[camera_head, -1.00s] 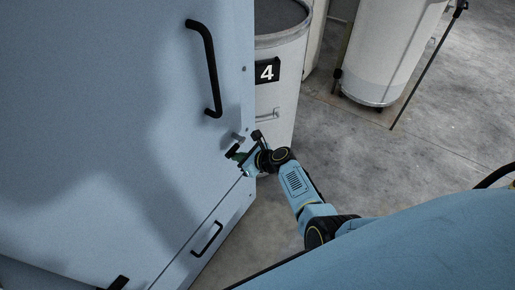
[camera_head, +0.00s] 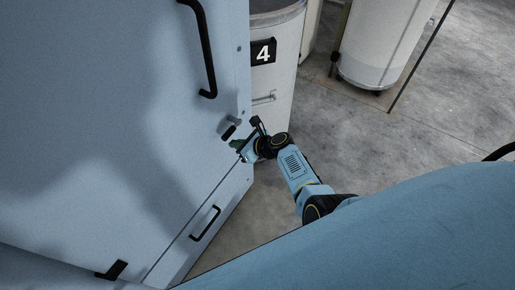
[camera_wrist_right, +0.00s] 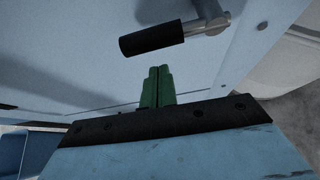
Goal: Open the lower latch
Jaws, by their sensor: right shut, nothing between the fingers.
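A latch (camera_head: 229,131) with a black grip on a metal pivot sits near the right edge of the blue door panel (camera_head: 120,110). In the right wrist view, the latch's black grip (camera_wrist_right: 151,38) lies nearly level, pointing left from its metal pivot. My right gripper (camera_head: 237,145) is just below the latch in the head view. In the wrist view its green fingers (camera_wrist_right: 158,72) are together and empty, with a small visible gap below the grip. I cannot tell their distance in depth. My left gripper is not in view.
A long black pull handle (camera_head: 205,55) stands above the latch. A lower panel carries a smaller black handle (camera_head: 205,224). A black bracket (camera_head: 112,270) is at bottom left. A white can marked 4 (camera_head: 280,80) stands close behind the door edge. Concrete floor (camera_head: 420,120) is open to the right.

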